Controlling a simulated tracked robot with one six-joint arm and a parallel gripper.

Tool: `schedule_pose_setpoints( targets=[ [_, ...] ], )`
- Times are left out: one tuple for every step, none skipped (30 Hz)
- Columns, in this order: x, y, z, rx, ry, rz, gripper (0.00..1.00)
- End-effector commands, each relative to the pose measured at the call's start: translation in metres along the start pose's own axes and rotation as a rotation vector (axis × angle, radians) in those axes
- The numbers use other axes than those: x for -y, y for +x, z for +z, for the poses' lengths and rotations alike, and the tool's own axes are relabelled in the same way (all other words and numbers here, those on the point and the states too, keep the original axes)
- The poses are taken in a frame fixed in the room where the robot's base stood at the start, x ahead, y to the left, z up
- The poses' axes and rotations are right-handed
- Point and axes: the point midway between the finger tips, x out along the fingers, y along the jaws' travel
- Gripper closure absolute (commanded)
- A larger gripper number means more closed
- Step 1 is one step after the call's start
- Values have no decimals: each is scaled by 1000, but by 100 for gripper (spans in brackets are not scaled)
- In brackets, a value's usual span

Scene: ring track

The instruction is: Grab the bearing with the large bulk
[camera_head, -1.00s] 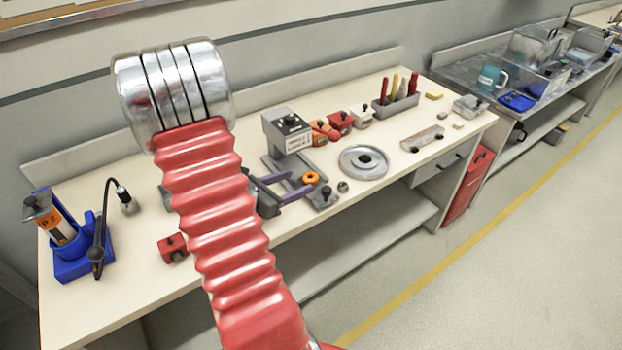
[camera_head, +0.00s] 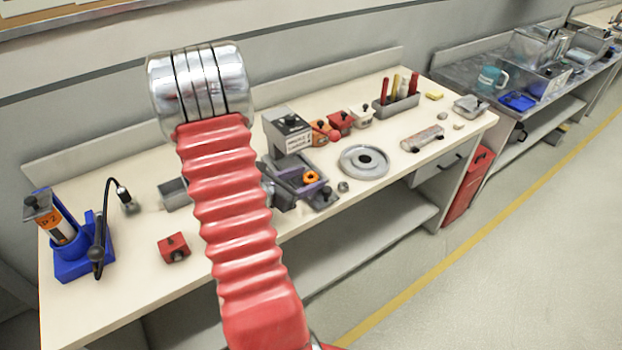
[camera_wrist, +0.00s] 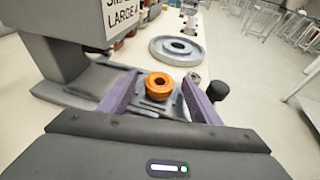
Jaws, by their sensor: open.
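An orange ring-shaped bearing (camera_head: 311,177) sits on a small grey plate at the foot of a grey press-like stand (camera_head: 288,132). In the wrist view the orange bearing (camera_wrist: 159,85) lies between the two purple fingers of my gripper (camera_wrist: 160,78). The fingers are apart, with a gap visible on both sides of the bearing. In the head view my gripper (camera_head: 302,182) is low at the stand, partly hidden by my red arm.
A large grey disc with a hole (camera_head: 363,160) lies right of the stand. A black knob (camera_wrist: 217,90) stands close by the right finger. A red block (camera_head: 173,248) lies at the left.

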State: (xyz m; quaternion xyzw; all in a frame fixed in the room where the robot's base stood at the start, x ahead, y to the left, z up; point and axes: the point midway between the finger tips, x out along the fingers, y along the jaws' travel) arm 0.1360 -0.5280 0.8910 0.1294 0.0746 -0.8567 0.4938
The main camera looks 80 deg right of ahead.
Motion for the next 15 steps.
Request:
schedule_pose_setpoints(
  targets=[
    [0,0,0,0,0,0,43],
    [0,0,0,0,0,0,43],
    [0,0,0,0,0,0,43],
    [0,0,0,0,0,0,43],
    [0,0,0,0,0,0,43],
    [0,0,0,0,0,0,43],
    [0,0,0,0,0,0,43],
    [0,0,0,0,0,0,43],
    [0,0,0,0,0,-1,43],
    [0,0,0,0,0,-1,45],
    [0,0,0,0,0,-1,47],
    [0,0,0,0,0,-1,50],
    [0,0,0,0,0,-1,52],
    [0,0,0,0,0,-1,54],
    [0,0,0,0,0,-1,57]
  ],
)
